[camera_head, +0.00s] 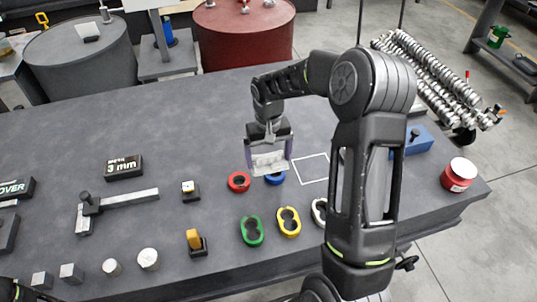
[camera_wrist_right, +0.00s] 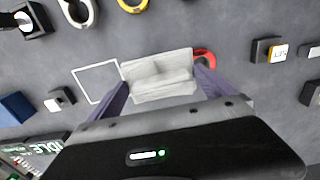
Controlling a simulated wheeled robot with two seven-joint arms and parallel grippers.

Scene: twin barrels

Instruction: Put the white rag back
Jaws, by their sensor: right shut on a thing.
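The white rag (camera_head: 269,162) is folded and held between the fingers of my right gripper (camera_head: 268,146). In the right wrist view the rag (camera_wrist_right: 158,76) spans the gap between the two purple-grey fingers. My right gripper is shut on it, above the dark table. A white square outline (camera_head: 311,168) is marked on the table just right of the rag in the head view. In the right wrist view the outline (camera_wrist_right: 97,82) lies left of the rag and looks empty. The exact height of the rag above the table is hard to tell.
Red (camera_head: 239,181) and blue (camera_head: 275,178) rings lie close to the rag. Green (camera_head: 252,231) and yellow (camera_head: 289,221) oval rings lie nearer the front edge. A red can (camera_head: 459,175) stands at the right end. Open table lies behind the rag.

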